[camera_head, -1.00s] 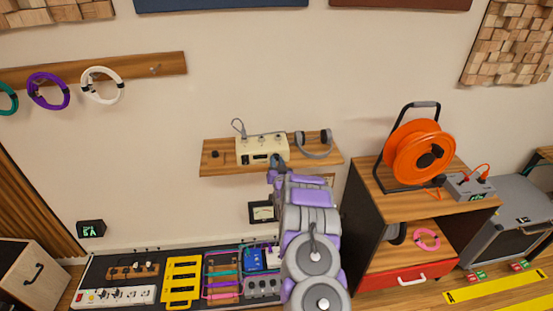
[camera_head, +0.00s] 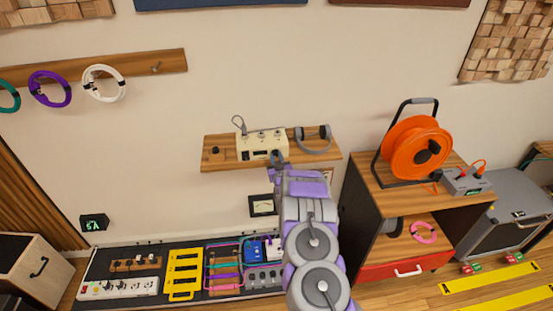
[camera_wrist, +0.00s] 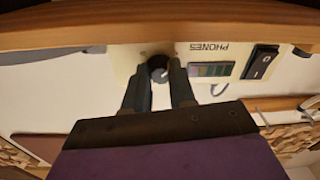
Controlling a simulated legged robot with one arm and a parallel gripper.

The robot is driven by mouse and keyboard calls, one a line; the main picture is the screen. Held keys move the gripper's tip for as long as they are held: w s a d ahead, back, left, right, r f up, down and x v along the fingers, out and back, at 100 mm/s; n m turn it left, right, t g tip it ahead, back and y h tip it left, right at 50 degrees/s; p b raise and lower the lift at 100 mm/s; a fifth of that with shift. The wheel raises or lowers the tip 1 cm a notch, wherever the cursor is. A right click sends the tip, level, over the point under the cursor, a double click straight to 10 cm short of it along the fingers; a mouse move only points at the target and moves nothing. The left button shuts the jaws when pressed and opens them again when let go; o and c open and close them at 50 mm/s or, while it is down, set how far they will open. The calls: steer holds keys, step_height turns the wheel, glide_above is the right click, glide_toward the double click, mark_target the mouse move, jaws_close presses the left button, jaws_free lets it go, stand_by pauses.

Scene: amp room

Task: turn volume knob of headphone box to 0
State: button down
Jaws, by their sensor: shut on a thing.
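The headphone box (camera_head: 262,142) is a cream box on a wooden wall shelf. In the wrist view its front (camera_wrist: 215,50) appears upside down, with the label PHONES, a small display (camera_wrist: 210,70) and a black rocker switch (camera_wrist: 262,62). A dark round knob (camera_wrist: 158,68) on that front sits between the fingertips of my gripper (camera_wrist: 160,78). The fingers are shut on the knob. In the head view my gripper (camera_head: 277,160) reaches the right part of the box front, and my wrist hides the knob there. The knob's setting and the display's reading are not legible.
Grey headphones (camera_head: 314,140) stand on the shelf (camera_head: 220,160) right of the box, and a small black knob-like item (camera_head: 215,150) lies left. A cabinet with an orange cable reel (camera_head: 415,148) stands at right. A pedalboard (camera_head: 185,275) lies below.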

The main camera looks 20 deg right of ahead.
steer(key=shift+f, duration=0.15)
steer(key=c, duration=1.2)
jaws_free()
steer(key=shift+w, duration=0.1)
steer(key=shift+o, duration=1.3)
steer(key=v, duration=1.7)
steer(key=shift+s+p, duration=0.2)
steer(key=shift+p, duration=0.25)
